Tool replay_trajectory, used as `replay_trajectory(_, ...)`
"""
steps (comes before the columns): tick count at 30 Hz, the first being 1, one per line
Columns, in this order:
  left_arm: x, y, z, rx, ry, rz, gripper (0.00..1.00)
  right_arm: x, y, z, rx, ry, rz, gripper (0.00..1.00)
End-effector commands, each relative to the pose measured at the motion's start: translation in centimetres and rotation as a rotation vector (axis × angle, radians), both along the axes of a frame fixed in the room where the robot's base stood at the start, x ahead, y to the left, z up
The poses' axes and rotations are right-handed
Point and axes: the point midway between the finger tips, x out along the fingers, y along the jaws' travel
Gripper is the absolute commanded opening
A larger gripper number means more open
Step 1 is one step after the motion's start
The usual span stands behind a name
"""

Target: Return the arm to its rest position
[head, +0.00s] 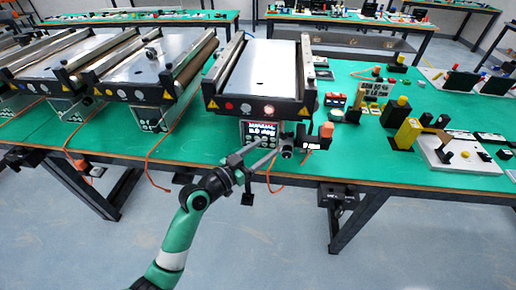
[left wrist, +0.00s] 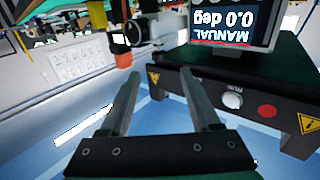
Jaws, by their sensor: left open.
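My left gripper (head: 274,145) is open and empty, reaching up from the lower part of the head view. The display (left wrist: 228,22) shows upside down there, reading "MANUAL 0.0 deg". The head view does not show clearly how far the fingers are from the display. My right arm is not in view.
The conveyor's front panel (left wrist: 232,100) has buttons and warning labels. An orange-topped device (head: 326,130) stands right of my fingers. Two more conveyors stand to the left. A yellow block (head: 406,134) and a white plate (head: 455,155) lie right. The floor before the table is clear.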

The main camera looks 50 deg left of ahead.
Motion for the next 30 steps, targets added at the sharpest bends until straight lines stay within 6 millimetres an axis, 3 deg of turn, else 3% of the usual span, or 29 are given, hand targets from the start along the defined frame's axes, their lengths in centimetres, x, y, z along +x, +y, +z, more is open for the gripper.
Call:
replay_trajectory(6, -2.1, -0.2, 0.0, 0.0, 0.001, 0.0, 0.63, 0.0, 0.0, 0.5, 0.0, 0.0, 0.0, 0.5)
replay_trajectory(24, -2.0, -0.6, 0.2, 0.001, 0.0, -0.009, 0.63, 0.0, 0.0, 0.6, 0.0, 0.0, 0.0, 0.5)
replay_trajectory(27, -0.9, -2.5, 2.4, 0.012, -0.022, -0.051, 0.63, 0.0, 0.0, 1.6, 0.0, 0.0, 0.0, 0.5)
replay_trajectory(29, 0.2, -4.3, 5.3, 0.029, -0.059, -0.091, 0.63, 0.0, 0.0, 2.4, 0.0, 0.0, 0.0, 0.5)
replay_trajectory(30, 0.8, -5.7, 7.8, 0.048, -0.094, -0.12, 0.63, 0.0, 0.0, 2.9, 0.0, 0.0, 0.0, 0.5)
